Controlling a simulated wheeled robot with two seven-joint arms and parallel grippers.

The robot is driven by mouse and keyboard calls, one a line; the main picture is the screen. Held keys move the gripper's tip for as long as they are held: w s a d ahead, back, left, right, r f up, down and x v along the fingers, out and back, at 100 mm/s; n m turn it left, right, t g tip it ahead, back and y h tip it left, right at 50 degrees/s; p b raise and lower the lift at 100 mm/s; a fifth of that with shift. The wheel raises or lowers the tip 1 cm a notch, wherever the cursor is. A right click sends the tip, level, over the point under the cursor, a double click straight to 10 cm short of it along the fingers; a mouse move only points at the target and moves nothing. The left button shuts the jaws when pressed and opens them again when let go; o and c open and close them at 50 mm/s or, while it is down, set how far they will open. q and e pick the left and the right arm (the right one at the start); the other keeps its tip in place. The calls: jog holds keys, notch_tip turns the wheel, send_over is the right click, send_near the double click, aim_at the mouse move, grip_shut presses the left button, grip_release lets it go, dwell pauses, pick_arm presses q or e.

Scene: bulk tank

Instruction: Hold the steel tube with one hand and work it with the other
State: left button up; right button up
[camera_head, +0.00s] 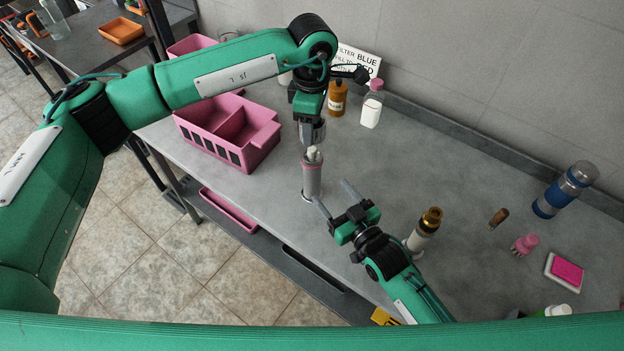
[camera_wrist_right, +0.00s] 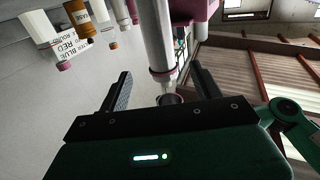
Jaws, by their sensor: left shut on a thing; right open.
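The steel tube (camera_head: 312,182) is a grey cylinder with a pink ring near its top and a pale piece above the ring. It is upright near the table's front edge; I cannot tell whether its foot touches the table. My left gripper (camera_head: 313,144) comes down from above and is shut at the tube's top end; the exact contact is hidden. My right gripper (camera_head: 336,197) is open and empty, just right of the tube. In the right wrist view, the tube (camera_wrist_right: 156,40) shows between and beyond the open fingers of my right gripper (camera_wrist_right: 162,88).
A pink divided bin (camera_head: 228,133) stands left on the grey table (camera_head: 445,190). A brown bottle (camera_head: 337,98), a white bottle (camera_head: 372,108) and a sign (camera_head: 358,62) are at the back. A gold-topped cylinder (camera_head: 425,228) is close to my right arm.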

aim_at(308, 164)
pick_arm(q)
jog(key=shift+s, duration=0.1)
pick_arm(e)
jog(key=x, duration=1.2)
grip_shut()
pick_arm(q)
jog(key=shift+f, duration=2.5)
jog(key=shift+f, duration=0.9)
jog(key=shift+f, duration=0.55)
